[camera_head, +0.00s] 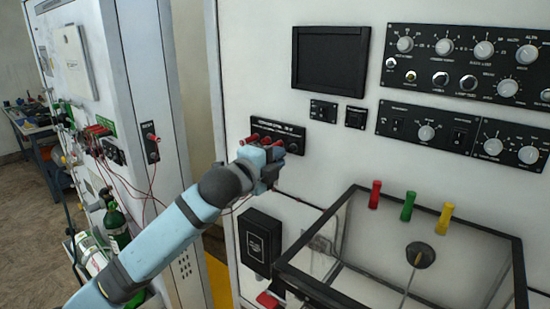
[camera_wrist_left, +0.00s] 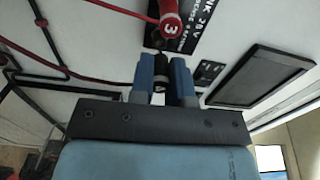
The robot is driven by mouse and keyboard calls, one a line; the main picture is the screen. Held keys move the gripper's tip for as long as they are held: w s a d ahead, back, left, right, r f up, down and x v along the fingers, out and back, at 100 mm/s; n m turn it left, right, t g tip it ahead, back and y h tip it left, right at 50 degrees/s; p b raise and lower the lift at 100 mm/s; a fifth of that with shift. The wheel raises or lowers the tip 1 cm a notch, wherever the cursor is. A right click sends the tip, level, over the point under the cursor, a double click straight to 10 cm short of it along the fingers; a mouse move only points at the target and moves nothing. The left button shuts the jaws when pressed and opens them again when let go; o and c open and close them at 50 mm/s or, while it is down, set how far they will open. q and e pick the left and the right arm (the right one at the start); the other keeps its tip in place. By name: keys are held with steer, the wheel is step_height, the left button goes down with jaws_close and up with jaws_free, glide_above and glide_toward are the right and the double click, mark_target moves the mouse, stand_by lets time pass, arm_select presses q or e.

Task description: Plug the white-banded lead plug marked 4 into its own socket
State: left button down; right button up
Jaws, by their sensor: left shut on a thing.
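My left gripper (camera_head: 268,163) is at the black socket panel (camera_head: 277,130) on the white cabinet front. In the left wrist view, the left gripper (camera_wrist_left: 162,72) is shut on a dark plug (camera_wrist_left: 160,86), with a finger on each side. A pale mark shows low on the plug, but I cannot read its number. The plug's front end is close to the panel, and I cannot tell whether it is inside a socket. In the head view the gripper hides it. My right gripper is not in view.
A red plug marked 3 (camera_wrist_left: 169,20) sits right beside the held plug, with a red lead. Red and black leads hang at the left cabinet. A black-framed clear box (camera_head: 400,232) with coloured handles stands below right; a dark screen (camera_head: 330,58) is above.

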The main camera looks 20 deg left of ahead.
arm_select(q)
steer(key=shift+p+x, duration=0.55)
steer(key=shift+x, duration=0.7)
stand_by(0.7)
steer(key=c, duration=1)
jaws_free()
steer(key=shift+w, duration=0.1)
steer(key=shift+s+a, duration=0.1)
steer(key=shift+s, duration=0.2)
steer(key=shift+b+v, duration=1.8)
steer(key=shift+v, duration=4.8)
